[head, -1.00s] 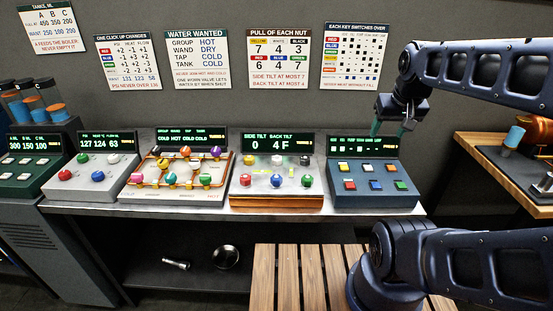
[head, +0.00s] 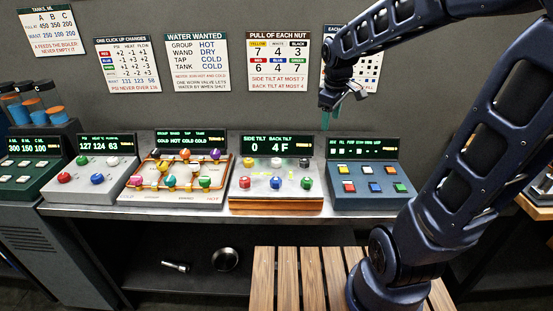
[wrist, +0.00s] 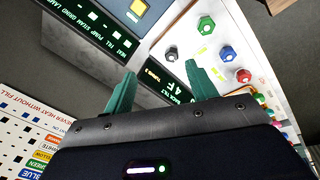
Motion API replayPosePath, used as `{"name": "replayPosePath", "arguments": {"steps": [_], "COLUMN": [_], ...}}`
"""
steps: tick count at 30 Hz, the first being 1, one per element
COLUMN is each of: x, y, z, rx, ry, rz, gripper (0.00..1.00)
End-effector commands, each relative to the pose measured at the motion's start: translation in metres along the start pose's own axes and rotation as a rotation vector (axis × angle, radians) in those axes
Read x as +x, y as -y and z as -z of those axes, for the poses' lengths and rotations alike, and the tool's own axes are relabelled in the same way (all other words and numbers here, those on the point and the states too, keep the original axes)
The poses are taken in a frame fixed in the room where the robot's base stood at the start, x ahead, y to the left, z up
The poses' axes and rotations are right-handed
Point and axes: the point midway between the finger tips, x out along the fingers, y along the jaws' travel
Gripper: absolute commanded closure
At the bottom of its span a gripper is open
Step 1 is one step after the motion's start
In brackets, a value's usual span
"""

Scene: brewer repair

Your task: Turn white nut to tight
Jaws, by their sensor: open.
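The white nut (head: 277,162) stands in the middle of the back row on the nut panel (head: 234,203), between the yellow nut (head: 250,162) and the black nut (head: 305,161). In the wrist view I cannot make out the white nut; a green finger covers that area. My gripper (head: 338,108) is open and empty, in the air above and right of the nut panel, apart from every nut. In the wrist view its two green fingers (wrist: 160,70) are spread, with the black nut (wrist: 170,54) beyond them. The display (head: 277,145) reads side tilt 0, back tilt 4 F.
Red (head: 245,182), blue (head: 276,182) and green (head: 307,183) nuts form the front row. The key panel (head: 370,205) stands right, the pipe panel (head: 175,197) left. A wall chart (head: 278,62) lists each nut's pull: white 4. A wooden slatted surface (head: 290,280) is in front.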

Motion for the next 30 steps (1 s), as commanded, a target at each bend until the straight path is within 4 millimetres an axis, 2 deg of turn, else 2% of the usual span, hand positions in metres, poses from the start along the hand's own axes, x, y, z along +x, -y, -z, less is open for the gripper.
{"name": "replayPosePath", "arguments": {"steps": [1,9,16,22,30], "x": [0.008,0.049,0.084,0.101,0.119], "y": [0.001,0.018,0.042,0.056,0.06], "z": [0.015,0.088,0.141,0.165,0.166], "rx": [-0.065,-0.436,-0.717,-0.846,-0.867], "ry": [0.009,0.033,0.03,0.021,0.022], "rz": [0.015,0.095,0.163,0.196,0.203], "gripper": [0.43,0.43,0.43,0.43,0.43]}}
